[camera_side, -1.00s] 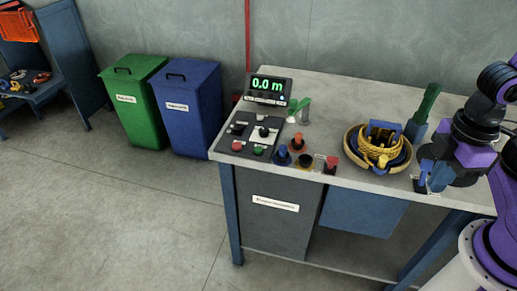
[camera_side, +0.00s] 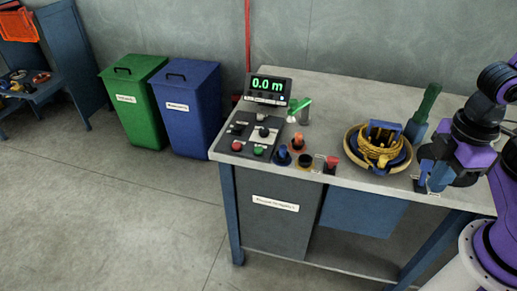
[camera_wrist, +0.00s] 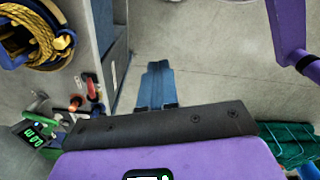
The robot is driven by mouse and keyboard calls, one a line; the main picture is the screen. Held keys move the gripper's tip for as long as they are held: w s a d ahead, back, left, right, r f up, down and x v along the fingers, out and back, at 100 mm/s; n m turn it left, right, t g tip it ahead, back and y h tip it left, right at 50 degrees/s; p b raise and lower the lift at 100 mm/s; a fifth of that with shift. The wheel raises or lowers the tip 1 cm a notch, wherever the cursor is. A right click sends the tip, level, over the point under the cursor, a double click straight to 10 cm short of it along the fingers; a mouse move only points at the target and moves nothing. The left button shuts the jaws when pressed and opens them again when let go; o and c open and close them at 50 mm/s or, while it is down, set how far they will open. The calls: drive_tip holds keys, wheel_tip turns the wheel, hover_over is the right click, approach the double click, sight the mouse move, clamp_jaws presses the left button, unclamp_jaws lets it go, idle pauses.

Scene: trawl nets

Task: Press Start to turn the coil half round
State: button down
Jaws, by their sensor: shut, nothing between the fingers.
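The yellow rope coil (camera_side: 369,148) sits with a blue frame on a round tan-rimmed base on the bench, and shows in part in the wrist view (camera_wrist: 52,52). The control panel (camera_side: 232,133) at the bench's left end carries a red button (camera_side: 237,145), a green button (camera_side: 258,151) and a black knob (camera_side: 263,132); their labels are too small to read. My gripper (camera_side: 438,180) is by the bench's front right edge, right of the coil and far from the panel. In the wrist view its blue fingers (camera_wrist: 158,88) are together, empty, with floor behind them.
A display (camera_side: 267,86) reads 0.0 m. Orange, black and red-topped controls (camera_side: 332,162) stand between panel and coil. A green-handled tool (camera_side: 426,103) stands upright behind the coil. Green (camera_side: 131,105) and blue (camera_side: 189,110) bins stand on the floor at left. The bench's back middle is clear.

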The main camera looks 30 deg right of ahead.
drive_tip(key=shift+w+a, duration=0.1)
drive_tip(key=n+t+y, duration=0.2)
drive_tip(key=t+y, duration=0.2)
drive_tip(key=t, duration=0.4)
hover_over(261, 151)
wheel_tip(261, 151, down, 7)
drive_tip(key=shift+f, duration=0.2)
drive_tip(key=shift+f, duration=0.1)
drive_tip(key=shift+f, duration=4.35)
drive_tip(key=shift+f, duration=0.1)
drive_tip(key=shift+f, duration=0.3)
